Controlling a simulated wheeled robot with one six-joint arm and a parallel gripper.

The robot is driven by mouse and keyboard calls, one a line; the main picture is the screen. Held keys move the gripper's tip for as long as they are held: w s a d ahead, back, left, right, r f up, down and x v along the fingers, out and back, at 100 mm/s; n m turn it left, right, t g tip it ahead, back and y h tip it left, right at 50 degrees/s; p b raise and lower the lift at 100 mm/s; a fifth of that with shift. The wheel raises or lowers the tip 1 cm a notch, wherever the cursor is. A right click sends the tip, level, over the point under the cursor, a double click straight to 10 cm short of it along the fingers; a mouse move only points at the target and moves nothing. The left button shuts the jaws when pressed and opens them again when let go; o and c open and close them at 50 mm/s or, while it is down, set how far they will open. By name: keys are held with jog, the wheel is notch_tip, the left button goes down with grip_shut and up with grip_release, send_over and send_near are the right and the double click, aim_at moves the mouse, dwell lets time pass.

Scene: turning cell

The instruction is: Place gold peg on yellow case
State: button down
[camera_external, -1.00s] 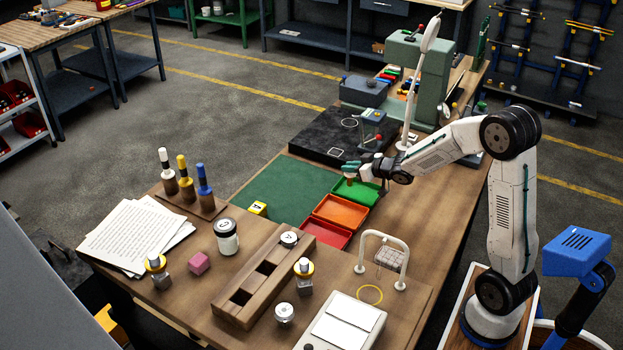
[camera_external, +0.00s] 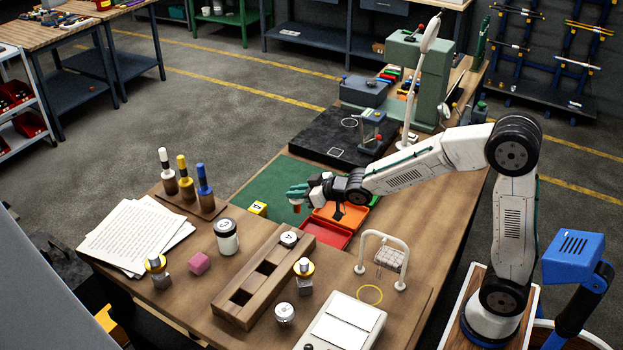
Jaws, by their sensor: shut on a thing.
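Orange (camera_external: 341,217) and red (camera_external: 327,234) trays are below my wrist; the green tray is mostly hidden. A stand (camera_external: 192,206) with white, yellow and blue-topped pegs is left. A white jar (camera_external: 227,238) and a wooden block with square holes (camera_external: 248,297) are in front.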

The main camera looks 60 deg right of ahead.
jog(key=shift+w+d+r+x, duration=0.1)
jog(key=shift+d+r+x, duration=0.2)
jog(key=shift+x, duration=2.45)
jog(key=shift+w+d+r+x, duration=0.15)
jog(key=shift+d+x, duration=0.2)
jog(key=shift+x, duration=2.35)
jog(key=shift+w+d+r+x, duration=0.15)
jog(key=shift+d+x, duration=0.2)
jog(key=shift+x, duration=2.4)
jog(key=shift+f, duration=0.1)
jog(key=c, duration=1.4)
grip_release()
jog(key=shift+f, duration=0.1)
jog(key=shift+r, duration=0.25)
jog(key=v, duration=1.2)
jog(key=shift+s+d, duration=0.1)
jog(key=shift+s, duration=0.05)
